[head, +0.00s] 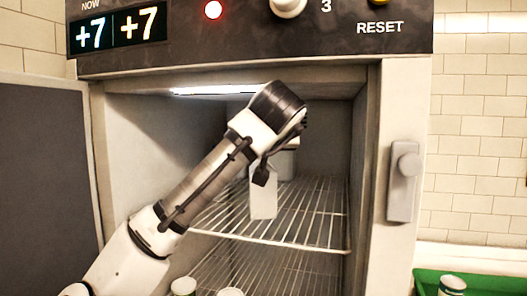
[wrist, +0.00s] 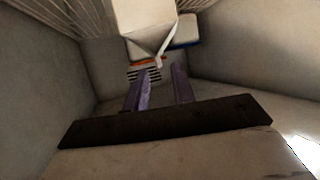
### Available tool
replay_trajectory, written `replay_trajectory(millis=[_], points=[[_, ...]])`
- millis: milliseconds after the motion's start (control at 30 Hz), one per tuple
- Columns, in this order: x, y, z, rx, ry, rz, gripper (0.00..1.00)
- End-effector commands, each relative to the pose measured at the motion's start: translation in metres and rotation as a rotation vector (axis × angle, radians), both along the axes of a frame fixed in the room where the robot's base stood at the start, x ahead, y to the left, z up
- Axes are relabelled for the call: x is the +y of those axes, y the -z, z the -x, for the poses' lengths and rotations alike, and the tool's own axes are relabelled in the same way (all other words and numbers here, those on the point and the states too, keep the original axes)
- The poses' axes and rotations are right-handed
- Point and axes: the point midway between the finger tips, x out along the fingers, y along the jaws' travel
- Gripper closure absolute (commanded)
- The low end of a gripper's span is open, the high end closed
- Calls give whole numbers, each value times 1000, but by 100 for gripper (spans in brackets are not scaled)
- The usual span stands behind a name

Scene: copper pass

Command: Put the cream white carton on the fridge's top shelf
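The cream white carton (head: 263,203) stands upright on the wire top shelf (head: 310,228) inside the open fridge. In the wrist view the carton (wrist: 145,18) is at the top, beyond the fingertips. My gripper (head: 262,177) is at the carton's upper part in the head view and hides some of it. In the wrist view the two purple fingers of my gripper (wrist: 163,68) are apart, with an empty gap between them. Whether a fingertip touches the carton is unclear.
A pale container (head: 285,162) stands behind the carton, partly hidden by my arm. Jars or tubs (head: 184,286) are on the lower shelf. The fridge door (head: 40,180) is open at the left. A green crate (head: 490,285) holds a jar at the lower right. The top shelf's right side is clear.

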Motion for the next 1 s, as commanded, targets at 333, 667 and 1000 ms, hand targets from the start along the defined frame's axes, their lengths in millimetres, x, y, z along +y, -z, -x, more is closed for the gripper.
replay_trajectory(millis=[333, 667, 1000], points=[[-7, -27, 69, -4, 4, -1, 75], [-8, -40, 98, -2, 3, -1, 75], [-8, -40, 98, -1, 2, -2, 75]])
